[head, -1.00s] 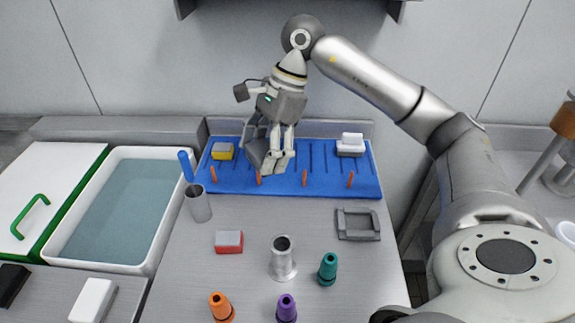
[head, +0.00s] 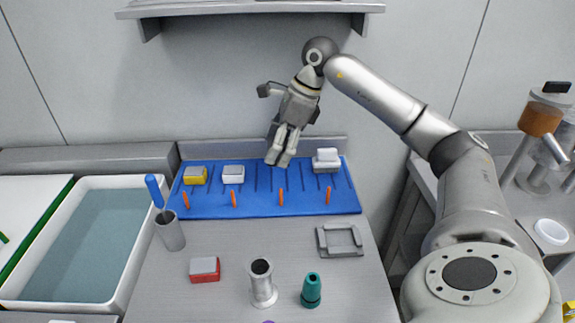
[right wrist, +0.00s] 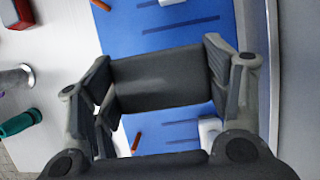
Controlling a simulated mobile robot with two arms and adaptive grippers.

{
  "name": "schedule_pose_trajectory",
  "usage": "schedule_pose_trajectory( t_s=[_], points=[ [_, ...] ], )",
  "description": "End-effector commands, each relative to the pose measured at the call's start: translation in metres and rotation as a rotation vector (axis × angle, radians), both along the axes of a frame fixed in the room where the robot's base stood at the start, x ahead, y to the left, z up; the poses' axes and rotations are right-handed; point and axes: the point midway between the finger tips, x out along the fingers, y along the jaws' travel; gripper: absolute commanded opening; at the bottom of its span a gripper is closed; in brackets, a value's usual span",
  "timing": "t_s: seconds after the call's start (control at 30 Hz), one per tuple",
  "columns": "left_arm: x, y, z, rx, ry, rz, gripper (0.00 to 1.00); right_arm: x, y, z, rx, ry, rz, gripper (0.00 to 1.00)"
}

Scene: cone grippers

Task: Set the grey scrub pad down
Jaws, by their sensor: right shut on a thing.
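My right gripper (head: 279,162) is above the back part of the blue mat (head: 300,203), pointing down. In the right wrist view its fingers (right wrist: 160,85) are shut on a dark grey block, the grey scrub pad (right wrist: 162,78), which spans the gap between them. In the head view the pad (head: 272,132) is mostly hidden behind the fingers. The blue mat under it has dark slots and a row of orange pegs along its front. I cannot tell the exact gap between pad and mat. My left gripper is not in view.
On the mat stand a yellow-grey sponge (head: 195,176), a white-grey block (head: 233,175) and a white block on a grey base (head: 326,160). In front are a cup with a blue handle (head: 170,235), a red-grey block (head: 205,270), a metal cylinder (head: 262,285) and a grey frame (head: 340,241).

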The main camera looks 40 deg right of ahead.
Motion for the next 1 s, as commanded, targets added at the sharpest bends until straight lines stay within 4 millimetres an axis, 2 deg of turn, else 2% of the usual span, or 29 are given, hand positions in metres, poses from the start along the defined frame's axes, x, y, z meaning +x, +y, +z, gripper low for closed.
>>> schedule_pose_trajectory(
  t_s=[0.03, 0.1, 0.23, 0.47, 0.53, 0.7, 1.0],
  points=[
    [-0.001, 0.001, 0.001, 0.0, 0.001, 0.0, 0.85, 0.0, -0.008, -0.013, 0.001, 0.008, -0.003, 0.58],
    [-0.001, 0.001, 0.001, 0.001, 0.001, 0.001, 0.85, 0.002, -0.018, -0.025, 0.001, 0.005, -0.003, 0.58],
    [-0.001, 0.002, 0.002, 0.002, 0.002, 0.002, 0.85, 0.005, -0.031, -0.041, 0.001, 0.004, 0.0, 0.58],
    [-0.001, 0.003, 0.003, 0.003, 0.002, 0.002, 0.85, 0.007, -0.041, -0.053, 0.001, 0.002, 0.002, 0.58],
    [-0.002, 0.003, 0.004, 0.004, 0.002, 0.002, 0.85, 0.007, -0.046, -0.061, 0.001, 0.004, 0.0, 0.58],
    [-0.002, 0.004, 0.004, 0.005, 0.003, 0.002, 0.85, 0.007, -0.044, -0.086, 0.0, 0.002, 0.004, 0.58],
    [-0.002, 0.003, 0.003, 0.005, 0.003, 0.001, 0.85, 0.007, -0.044, -0.089, 0.0, 0.001, 0.004, 0.58]
  ],
)
